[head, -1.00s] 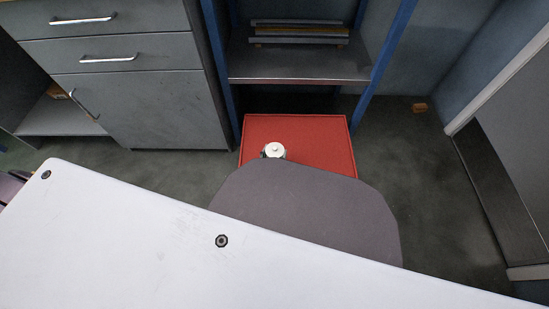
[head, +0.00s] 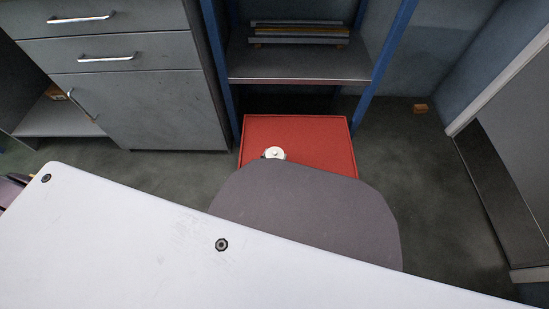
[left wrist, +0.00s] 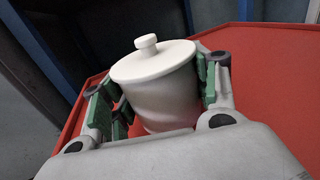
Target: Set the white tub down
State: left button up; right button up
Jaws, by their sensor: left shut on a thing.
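The white tub (left wrist: 160,88) has a round lid with a knob and stands roughly upright between the fingers of my left gripper (left wrist: 158,92) in the left wrist view. The green-padded fingers are shut on its sides, one on each side. In the head view the tub (head: 275,153) shows over the near part of the red tray-like top (head: 305,130), its lower part covered. My right gripper is not in view.
Most of the visible red top beyond the tub is bare, with a low rim. Blue posts (head: 385,50) and a grey shelf (head: 300,68) with stacked bars stand behind it. A grey drawer cabinet (head: 140,100) is at the left.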

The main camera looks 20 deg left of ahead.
pick_arm(q)
jog(key=shift+f, duration=0.3)
jog(key=o, duration=1.1)
jog(key=shift+r, duration=0.35)
